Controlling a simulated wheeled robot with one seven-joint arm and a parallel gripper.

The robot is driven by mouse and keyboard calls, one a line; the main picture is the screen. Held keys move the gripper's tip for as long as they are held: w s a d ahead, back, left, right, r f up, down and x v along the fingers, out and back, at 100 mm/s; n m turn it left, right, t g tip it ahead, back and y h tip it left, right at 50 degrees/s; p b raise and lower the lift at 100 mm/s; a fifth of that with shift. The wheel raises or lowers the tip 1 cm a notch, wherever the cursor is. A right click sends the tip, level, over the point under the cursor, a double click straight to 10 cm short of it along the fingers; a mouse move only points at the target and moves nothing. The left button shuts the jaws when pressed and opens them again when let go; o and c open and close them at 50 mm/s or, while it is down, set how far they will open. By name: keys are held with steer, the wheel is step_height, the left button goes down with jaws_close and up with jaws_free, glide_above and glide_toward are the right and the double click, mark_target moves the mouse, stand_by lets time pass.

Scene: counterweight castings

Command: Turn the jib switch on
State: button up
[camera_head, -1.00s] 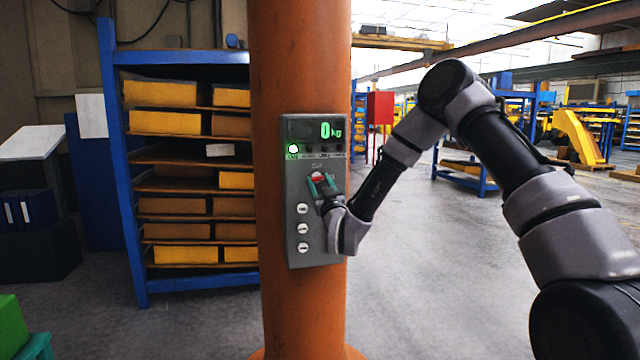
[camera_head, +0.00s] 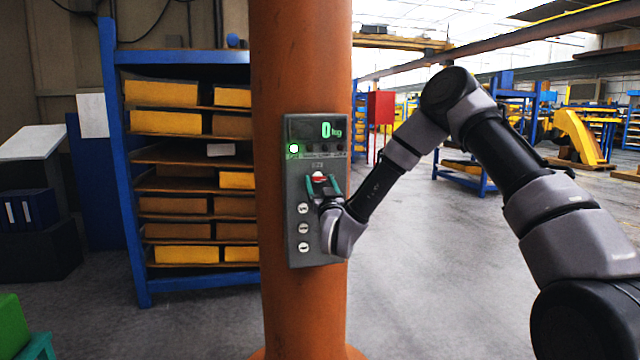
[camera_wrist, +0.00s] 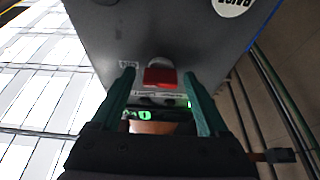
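The jib switch is a small red piece with a pale round base on the grey control box (camera_head: 293,255). In the head view the red switch (camera_head: 319,179) shows between my green fingertips. In the wrist view the switch (camera_wrist: 160,76) is near the middle, with a visible gap to the finger on either side. My gripper (camera_head: 323,182), also in the wrist view (camera_wrist: 158,74), is open around the switch. Whether either finger touches it cannot be told. The box display (camera_head: 325,130) reads 0 kg, and a green lamp (camera_head: 294,149) is lit.
The control box is on an orange column (camera_head: 300,60). Several round white buttons (camera_head: 304,228) are below the switch. A blue rack (camera_head: 125,180) with yellow boxes stands behind at left. A red cabinet (camera_head: 381,107) stands farther back at right.

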stand_by(0.3)
steer(key=v, duration=1)
steer(key=shift+s, duration=0.35)
steer(key=shift+f, duration=0.15)
